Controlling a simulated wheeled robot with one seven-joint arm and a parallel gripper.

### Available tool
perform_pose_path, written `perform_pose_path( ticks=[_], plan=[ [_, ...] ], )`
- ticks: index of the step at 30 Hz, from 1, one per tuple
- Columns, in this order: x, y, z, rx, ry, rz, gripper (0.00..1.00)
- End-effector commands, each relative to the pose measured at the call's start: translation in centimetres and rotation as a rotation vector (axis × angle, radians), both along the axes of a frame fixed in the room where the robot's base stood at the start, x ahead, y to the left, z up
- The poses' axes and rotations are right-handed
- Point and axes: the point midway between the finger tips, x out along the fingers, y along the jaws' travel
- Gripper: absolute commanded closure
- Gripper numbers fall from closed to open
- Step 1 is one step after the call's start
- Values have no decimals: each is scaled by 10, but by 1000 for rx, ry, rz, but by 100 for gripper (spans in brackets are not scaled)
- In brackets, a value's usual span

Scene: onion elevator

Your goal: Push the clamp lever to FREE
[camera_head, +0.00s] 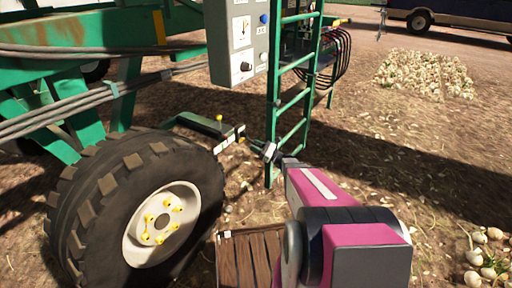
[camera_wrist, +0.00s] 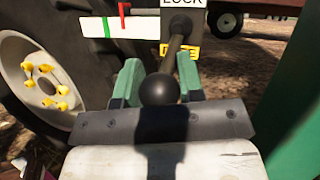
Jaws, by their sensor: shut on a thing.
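The clamp lever shows in the wrist view as a dark rod (camera_wrist: 176,48) ending in a black ball knob (camera_wrist: 158,90). My gripper (camera_wrist: 160,78) has its two green fingers on either side of the knob, shut on it. A white sign reading LOCK (camera_wrist: 182,22) is behind the rod, partly cut off by the top edge. A white plate (camera_wrist: 93,27) with a green band and a red pointer (camera_wrist: 123,12) is to its left. In the head view my gripper (camera_head: 268,151) is by the foot of the green ladder, and the lever is too small to make out.
A large tyre (camera_head: 140,215) stands left of my arm. A wooden crate (camera_head: 248,255) is on the ground near my arm. Open dirt lies to the right, with onion heaps (camera_head: 425,75).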

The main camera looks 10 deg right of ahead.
Motion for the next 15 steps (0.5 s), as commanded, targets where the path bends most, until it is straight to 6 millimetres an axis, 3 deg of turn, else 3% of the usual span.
perform_pose_path(
  ticks=[11,12,13,15],
  plan=[
    [-2,3,-1,-6,1,9,100],
    [-2,3,-1,-5,0,9,52],
    [-2,3,-1,-5,0,8,42],
    [-1,3,0,-5,1,7,40]
  ],
)
